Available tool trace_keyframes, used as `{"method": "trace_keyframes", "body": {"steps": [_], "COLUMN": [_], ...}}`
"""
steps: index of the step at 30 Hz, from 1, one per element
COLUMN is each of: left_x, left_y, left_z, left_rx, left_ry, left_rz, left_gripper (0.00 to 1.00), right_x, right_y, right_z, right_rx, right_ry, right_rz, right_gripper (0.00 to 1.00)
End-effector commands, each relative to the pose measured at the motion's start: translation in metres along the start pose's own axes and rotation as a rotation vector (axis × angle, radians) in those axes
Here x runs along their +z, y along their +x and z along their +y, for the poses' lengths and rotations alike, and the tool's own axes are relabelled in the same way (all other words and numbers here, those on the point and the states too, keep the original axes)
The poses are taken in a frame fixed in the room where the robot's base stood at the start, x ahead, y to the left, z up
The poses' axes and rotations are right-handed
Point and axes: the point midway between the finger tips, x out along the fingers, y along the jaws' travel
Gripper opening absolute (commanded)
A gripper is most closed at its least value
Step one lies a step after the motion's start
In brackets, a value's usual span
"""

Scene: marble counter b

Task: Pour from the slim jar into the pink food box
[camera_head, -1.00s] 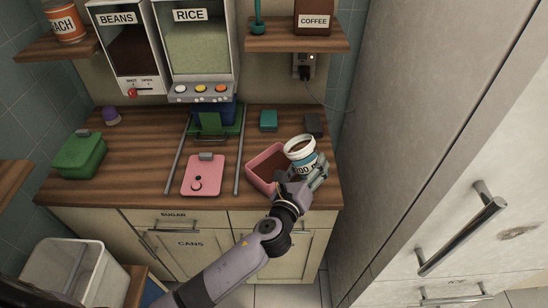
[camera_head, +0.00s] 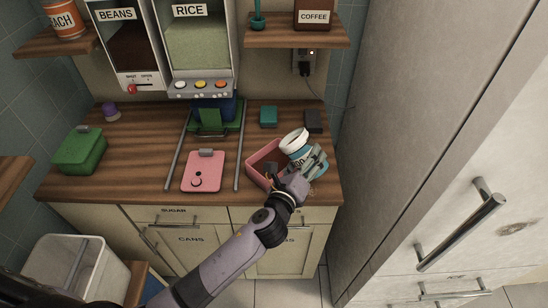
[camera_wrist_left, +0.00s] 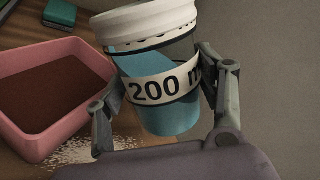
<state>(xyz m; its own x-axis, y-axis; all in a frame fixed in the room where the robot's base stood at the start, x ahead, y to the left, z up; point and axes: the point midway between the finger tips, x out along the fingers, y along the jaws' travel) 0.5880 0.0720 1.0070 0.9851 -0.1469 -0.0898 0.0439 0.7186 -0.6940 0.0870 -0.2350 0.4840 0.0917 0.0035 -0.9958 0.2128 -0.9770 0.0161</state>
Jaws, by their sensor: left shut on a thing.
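The slim jar (camera_head: 298,148), with a white rim and a "200" label, is held by my left gripper (camera_head: 307,168) at the right side of the pink food box (camera_head: 252,170). The jar tilts to the left, its rim toward the box. In the left wrist view the gripper's fingers (camera_wrist_left: 165,100) are on both sides of the jar (camera_wrist_left: 160,88), whose lower part looks blue. The pink box (camera_wrist_left: 52,143) is open and dark brown inside; I cannot tell what fills it. I see no stream from the jar. My right gripper is out of view.
Pale grains (camera_wrist_left: 85,155) lie on the counter beside the box. A pink lid (camera_head: 203,178) lies left of it, near a metal rail (camera_head: 238,160). A teal box (camera_head: 268,116) and dark block (camera_head: 313,121) stand behind. A tall cabinet (camera_head: 420,130) closes the right side.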

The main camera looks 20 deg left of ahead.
Motion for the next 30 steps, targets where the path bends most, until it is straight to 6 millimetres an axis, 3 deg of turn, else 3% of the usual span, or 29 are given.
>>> {"method": "trace_keyframes", "body": {"steps": [30], "left_x": [-0.0007], "left_y": [0.0002], "left_z": [-0.0016], "left_rx": [-0.004], "left_ry": [-0.137], "left_rz": [0.015], "left_gripper": [0.18], "right_x": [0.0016], "right_y": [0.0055], "right_z": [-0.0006], "right_rx": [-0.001], "right_ry": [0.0], "right_rz": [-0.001], "right_gripper": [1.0]}}
